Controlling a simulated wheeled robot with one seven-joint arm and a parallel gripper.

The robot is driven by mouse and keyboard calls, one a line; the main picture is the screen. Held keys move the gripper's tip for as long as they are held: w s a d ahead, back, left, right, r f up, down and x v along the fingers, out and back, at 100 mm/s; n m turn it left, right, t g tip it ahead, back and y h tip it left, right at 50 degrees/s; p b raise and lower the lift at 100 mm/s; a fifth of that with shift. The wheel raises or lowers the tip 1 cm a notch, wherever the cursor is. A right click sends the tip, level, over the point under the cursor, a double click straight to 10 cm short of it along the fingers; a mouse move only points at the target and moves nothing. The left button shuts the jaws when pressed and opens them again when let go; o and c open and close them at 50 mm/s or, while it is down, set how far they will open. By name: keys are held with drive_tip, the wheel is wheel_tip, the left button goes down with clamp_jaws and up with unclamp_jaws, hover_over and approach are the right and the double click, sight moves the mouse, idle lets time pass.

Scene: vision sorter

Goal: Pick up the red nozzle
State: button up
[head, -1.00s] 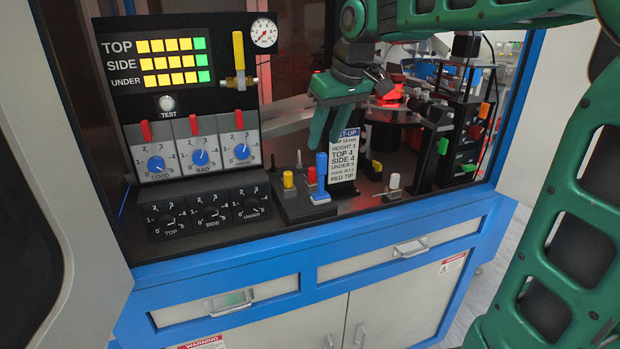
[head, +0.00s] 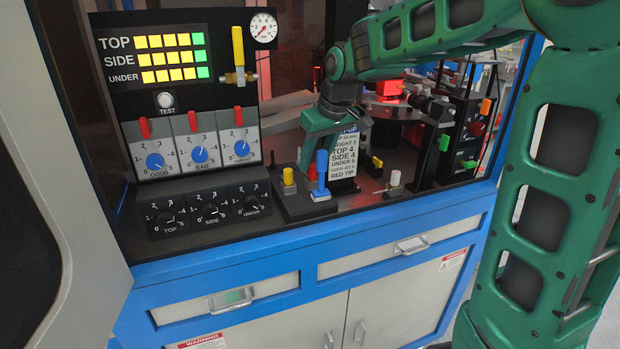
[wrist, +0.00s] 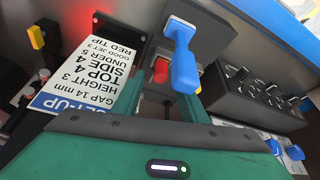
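The red nozzle (head: 312,173) stands upright in a dark holder block (head: 293,208), partly hidden behind the blue nozzle (head: 321,170). A yellow nozzle (head: 288,177) stands to its left. My gripper (head: 318,158) points down over the holder, close to the red nozzle. In the wrist view my gripper (wrist: 162,92) has its two green fingers apart. The red nozzle (wrist: 161,71) appears between them, beyond the tips. The blue nozzle (wrist: 183,65) is close by and overlaps the right finger's side. I cannot tell whether a finger touches it.
A white set-up card (head: 344,158) stands just right of the holder and shows close to the left finger in the wrist view (wrist: 92,70). A white-topped post (head: 395,179) is further right. Dial panels (head: 210,212) lie to the left.

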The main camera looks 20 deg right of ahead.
drive_tip(key=shift+x, duration=0.8)
drive_tip(key=shift+c, duration=0.3)
clamp_jaws()
drive_tip(key=shift+r, duration=0.1)
